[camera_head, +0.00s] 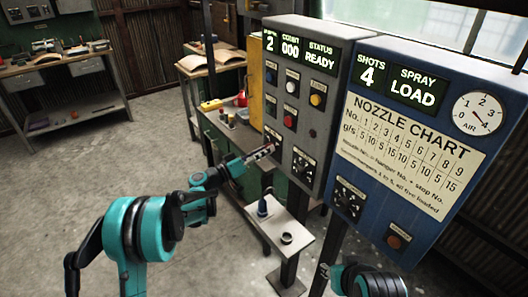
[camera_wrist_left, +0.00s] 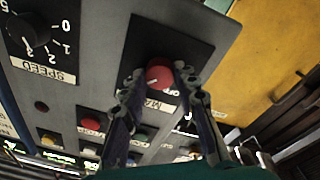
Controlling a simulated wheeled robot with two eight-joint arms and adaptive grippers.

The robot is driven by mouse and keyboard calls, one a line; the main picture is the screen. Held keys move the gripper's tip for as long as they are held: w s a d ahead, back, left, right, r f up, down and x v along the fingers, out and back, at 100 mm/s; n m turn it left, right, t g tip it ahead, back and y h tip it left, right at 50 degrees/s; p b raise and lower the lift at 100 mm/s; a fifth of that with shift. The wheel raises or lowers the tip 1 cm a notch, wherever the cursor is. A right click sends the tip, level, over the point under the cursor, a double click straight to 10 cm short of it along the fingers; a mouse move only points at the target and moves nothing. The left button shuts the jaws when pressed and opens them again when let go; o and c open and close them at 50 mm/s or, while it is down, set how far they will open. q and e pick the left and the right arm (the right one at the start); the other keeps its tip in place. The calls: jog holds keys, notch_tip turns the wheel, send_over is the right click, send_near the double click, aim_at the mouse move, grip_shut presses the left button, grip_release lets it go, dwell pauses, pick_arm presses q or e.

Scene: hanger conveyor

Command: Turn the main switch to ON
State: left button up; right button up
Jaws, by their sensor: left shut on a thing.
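The main switch is a red round knob (camera_wrist_left: 158,73) on a dark plate, with a MAIN label (camera_wrist_left: 160,105) beside it in the left wrist view. My left gripper (camera_wrist_left: 153,82) has a finger on each side of the knob and is shut on it. The knob has a pale mark, but I cannot tell its setting for sure. In the head view my left gripper (camera_head: 270,151) reaches the lower left of the grey control panel (camera_head: 325,110) and hides the knob. Part of my right arm shows at the bottom right; its jaws are not clear.
The SPEED dial (camera_wrist_left: 30,35) is close beside the switch. A blue panel (camera_head: 395,190) with a nozzle chart stands to the right. A small shelf (camera_head: 285,250) with a blue-topped bottle (camera_head: 262,208) is below the grey panel. Open floor lies to the left.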

pick_arm(q)
jog(key=shift+f, duration=0.1)
jog(key=o, duration=1.2)
jog(key=shift+c, duration=0.2)
jog(key=v, duration=1.2)
